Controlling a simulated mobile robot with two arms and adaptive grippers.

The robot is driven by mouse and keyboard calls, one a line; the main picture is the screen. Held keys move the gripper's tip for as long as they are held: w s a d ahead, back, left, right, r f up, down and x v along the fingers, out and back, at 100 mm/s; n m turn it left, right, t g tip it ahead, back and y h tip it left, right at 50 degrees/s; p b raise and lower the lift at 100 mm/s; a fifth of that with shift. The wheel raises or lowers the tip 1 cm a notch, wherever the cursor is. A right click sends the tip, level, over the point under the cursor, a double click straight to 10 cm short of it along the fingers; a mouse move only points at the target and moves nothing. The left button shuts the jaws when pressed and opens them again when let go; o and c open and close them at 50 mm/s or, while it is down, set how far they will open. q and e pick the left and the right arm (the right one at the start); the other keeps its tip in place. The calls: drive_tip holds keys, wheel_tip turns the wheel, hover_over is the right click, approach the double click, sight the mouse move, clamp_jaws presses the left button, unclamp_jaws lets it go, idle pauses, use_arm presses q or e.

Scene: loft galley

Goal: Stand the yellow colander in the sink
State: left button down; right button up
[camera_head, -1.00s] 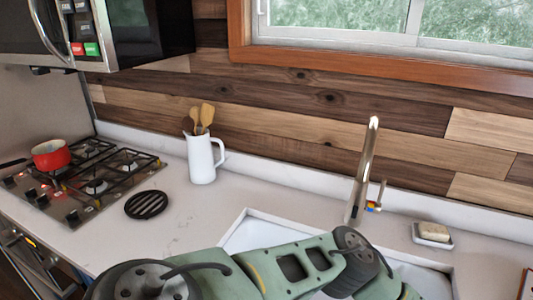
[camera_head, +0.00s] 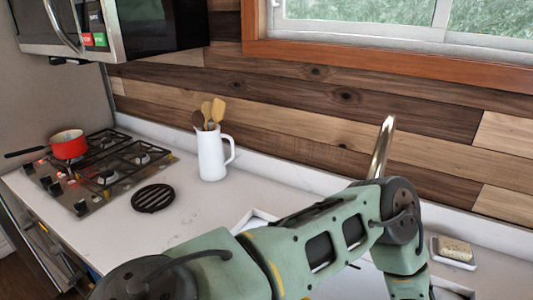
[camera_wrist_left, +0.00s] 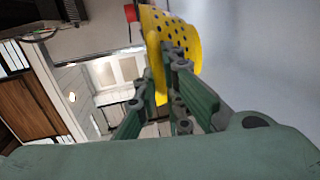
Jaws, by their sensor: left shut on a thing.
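The yellow colander (camera_wrist_left: 180,38), dotted with dark holes, shows at the top of the left wrist view. My left gripper (camera_wrist_left: 168,58) is shut on its wall, and part of the colander runs out of that picture. The colander and the left gripper do not show in the head view. The white sink (camera_head: 345,284) is mostly hidden there behind my left arm, with only bits of its rim and basin showing. From these frames I cannot tell how the colander sits relative to the sink. My right gripper is in neither view.
The faucet (camera_head: 382,148) stands behind my left arm, partly covered. A soap dish (camera_head: 452,262) with soap is to its right. A white jug (camera_head: 212,155) of wooden utensils, a black trivet (camera_head: 153,198) and a red pot (camera_head: 68,144) on the stove are left. Counter between trivet and sink is clear.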

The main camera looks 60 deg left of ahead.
use_arm(q)
drive_tip(key=w+a+f+t+b, duration=0.1)
drive_tip(key=f+b, duration=0.4)
drive_tip(key=f, duration=0.3)
drive_tip(key=w+f+m+t+y+b, duration=0.1)
drive_tip(key=w+f+b, duration=0.1)
drive_tip(key=f+b, duration=0.3)
drive_tip(key=w+a+f+m+b, duration=0.1)
drive_tip(key=f+b, duration=0.3)
drive_tip(key=f, duration=0.6)
drive_tip(key=shift+w+a+f+t+y+b, duration=0.2)
drive_tip(key=shift+a+f+t+y+b, duration=0.1)
drive_tip(key=shift+a+f+t+b, duration=0.1)
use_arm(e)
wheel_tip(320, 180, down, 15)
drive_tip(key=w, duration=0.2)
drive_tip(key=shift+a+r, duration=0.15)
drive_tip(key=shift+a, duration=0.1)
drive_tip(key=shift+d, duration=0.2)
use_arm(q)
drive_tip(key=c, duration=1.9)
unclamp_jaws()
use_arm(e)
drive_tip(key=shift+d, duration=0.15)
use_arm(q)
drive_tip(key=shift+o, duration=0.2)
drive_tip(key=shift+r, duration=0.1)
